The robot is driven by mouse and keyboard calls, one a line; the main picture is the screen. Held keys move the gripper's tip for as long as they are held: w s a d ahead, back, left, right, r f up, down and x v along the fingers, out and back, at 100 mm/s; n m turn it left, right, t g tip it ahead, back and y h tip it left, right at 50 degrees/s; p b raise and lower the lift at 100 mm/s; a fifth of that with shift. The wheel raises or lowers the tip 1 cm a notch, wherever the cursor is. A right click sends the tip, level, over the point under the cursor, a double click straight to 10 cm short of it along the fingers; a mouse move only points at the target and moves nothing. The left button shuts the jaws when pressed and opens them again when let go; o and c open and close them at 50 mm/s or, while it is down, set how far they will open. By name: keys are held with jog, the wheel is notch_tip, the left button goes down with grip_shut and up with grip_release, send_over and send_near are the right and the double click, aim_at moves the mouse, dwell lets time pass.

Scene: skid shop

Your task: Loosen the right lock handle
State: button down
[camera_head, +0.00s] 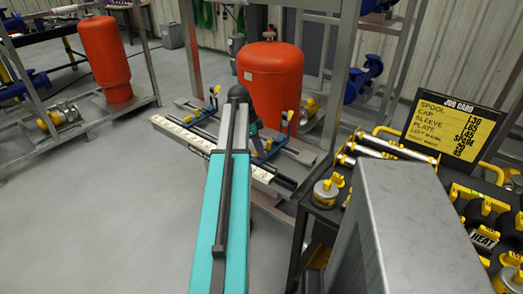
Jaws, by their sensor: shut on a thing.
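A rail fixture (183,133) with a pale scale strip along its front lies low beyond my arm. A blue upright with yellow ends (214,98) stands on its left part. The right lock handle (288,119), blue with yellow ends, stands on the right part, just right of my wrist. My gripper (262,152) is low beside this right handle, mostly hidden behind my teal arm. It is shut on the handle, though the fingertips and the exact contact are too small and covered to make out.
A red tank (271,80) stands close behind the fixture, between grey frame posts. At right, a dark bench (310,203) holds metal parts, yellow-handled tools and a job card board (455,128). Another red tank (110,70) stands at left. The floor (90,220) at front left is clear.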

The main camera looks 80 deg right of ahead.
jog(key=shift+w, duration=0.15)
jog(key=shift+a+m+y, duration=0.1)
jog(key=shift+m+y, duration=0.5)
jog(key=shift+m, duration=1.1)
jog(key=shift+p, duration=0.3)
jog(key=shift+m+y, duration=0.5)
jog(key=shift+m, duration=1.2)
jog(key=c, duration=1.9)
grip_release()
jog(key=shift+m, duration=0.4)
jog(key=shift+r+p, duration=0.15)
jog(key=shift+p, duration=0.15)
